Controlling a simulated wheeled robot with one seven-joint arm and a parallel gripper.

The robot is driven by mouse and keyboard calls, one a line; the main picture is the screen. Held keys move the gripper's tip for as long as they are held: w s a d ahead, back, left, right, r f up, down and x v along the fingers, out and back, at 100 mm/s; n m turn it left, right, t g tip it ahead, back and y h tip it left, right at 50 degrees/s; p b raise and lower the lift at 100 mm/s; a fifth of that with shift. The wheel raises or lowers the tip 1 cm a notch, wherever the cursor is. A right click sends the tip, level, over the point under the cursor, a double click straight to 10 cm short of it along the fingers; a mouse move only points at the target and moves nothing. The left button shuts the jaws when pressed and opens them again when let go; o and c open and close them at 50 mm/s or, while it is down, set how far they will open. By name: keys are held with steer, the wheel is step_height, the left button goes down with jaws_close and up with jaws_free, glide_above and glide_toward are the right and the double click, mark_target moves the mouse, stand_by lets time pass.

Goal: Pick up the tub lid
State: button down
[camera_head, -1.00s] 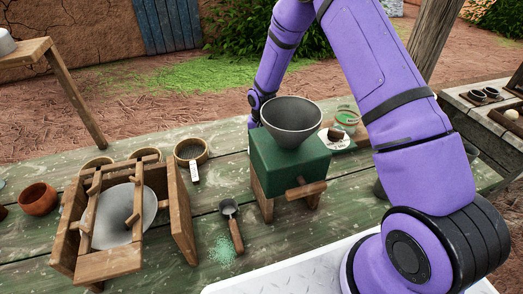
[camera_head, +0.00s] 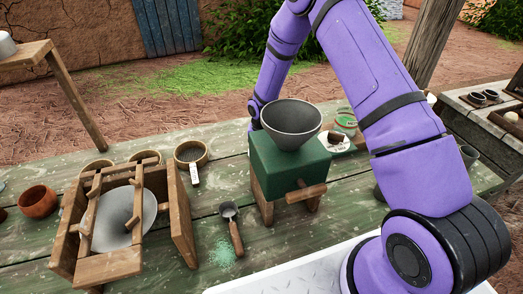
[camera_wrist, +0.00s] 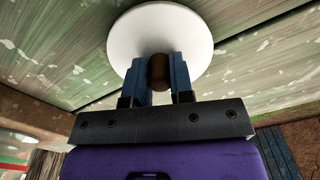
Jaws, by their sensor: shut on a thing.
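The tub lid (camera_wrist: 199,42) is a white disc with a brown knob (camera_wrist: 159,70), seen in the wrist view close over the green planks. My gripper (camera_wrist: 160,80) has its two blue fingers on either side of the knob and is shut on it. I cannot tell whether the lid touches the table. In the head view my gripper is hidden behind the green hopper box, and the held lid cannot be made out. A white round piece with a dark brown part (camera_head: 334,145) lies right of the hopper, near a green-topped round container (camera_head: 346,121).
The green box (camera_head: 290,168) with its grey funnel bowl (camera_head: 291,122) stands beside my forearm. A wooden frame with a pale disc (camera_head: 125,215), a sieve (camera_head: 190,153), a scoop (camera_head: 233,229) and a brown bowl (camera_head: 38,199) occupy the left. Bare planks show at the table's back left.

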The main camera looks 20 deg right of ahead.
step_height(320, 180, up, 10)
steer(key=d+r+n, duration=0.4)
steer(key=d, duration=0.3)
steer(key=shift+r+n, duration=0.15)
steer(key=shift+n, duration=0.15)
steer(key=shift+s, duration=0.1)
